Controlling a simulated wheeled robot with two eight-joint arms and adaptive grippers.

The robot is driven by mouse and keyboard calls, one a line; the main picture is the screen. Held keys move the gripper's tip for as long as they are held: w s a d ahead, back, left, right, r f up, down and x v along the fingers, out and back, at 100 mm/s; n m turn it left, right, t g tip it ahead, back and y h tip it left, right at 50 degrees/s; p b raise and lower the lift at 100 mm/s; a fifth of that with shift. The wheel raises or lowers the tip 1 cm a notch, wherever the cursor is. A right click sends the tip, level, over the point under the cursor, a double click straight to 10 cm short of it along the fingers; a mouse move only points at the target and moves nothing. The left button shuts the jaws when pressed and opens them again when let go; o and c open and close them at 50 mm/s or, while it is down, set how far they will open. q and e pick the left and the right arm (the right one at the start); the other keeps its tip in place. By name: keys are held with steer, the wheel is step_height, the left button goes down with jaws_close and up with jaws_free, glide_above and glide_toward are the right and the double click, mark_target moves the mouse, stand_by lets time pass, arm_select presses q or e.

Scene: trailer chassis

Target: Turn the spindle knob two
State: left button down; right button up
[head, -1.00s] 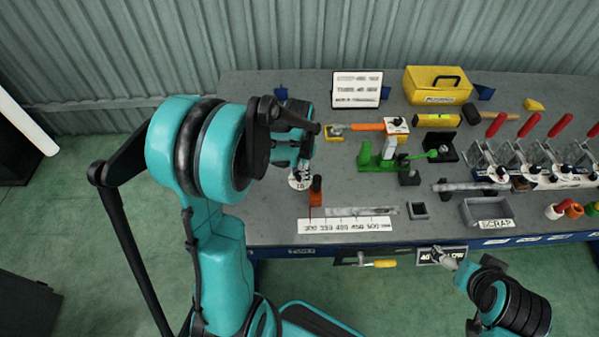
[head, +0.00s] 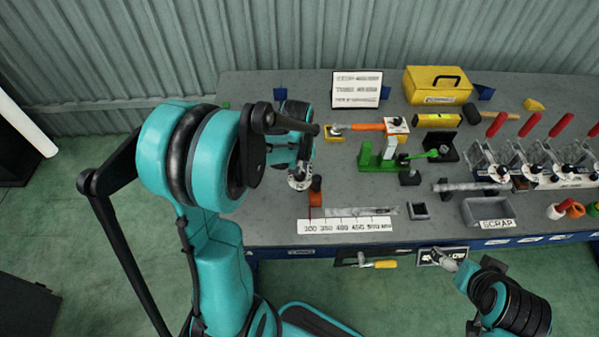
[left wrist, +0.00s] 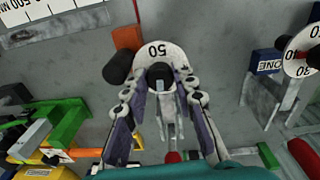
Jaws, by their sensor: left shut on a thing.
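My left gripper (left wrist: 160,98) is shut on a dark knob (left wrist: 161,76) in the left wrist view, with one finger on each side of it. The knob stands at the middle of a white dial (left wrist: 158,55) marked 50 at its far edge. In the head view my left gripper (head: 299,172) is over the same dial (head: 297,184), at the left part of the bench, and hides most of it. A second dial (left wrist: 300,58), beside a blue block (left wrist: 265,62) marked ONE, is at the right. My right gripper (head: 447,258) is low, off the bench front; its fingers are unclear.
An orange block (head: 316,198) with a dark cylinder is close to the gripped dial. A ruler plate (head: 345,226) lies in front. A green clamp-like fixture (head: 380,158), a yellow toolbox (head: 437,85) and a grey scrap bin (head: 486,212) are farther right.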

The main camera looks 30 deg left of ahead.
arm_select(q)
steer(key=shift+n, duration=0.6)
steer(key=c, duration=1.2)
jaws_free()
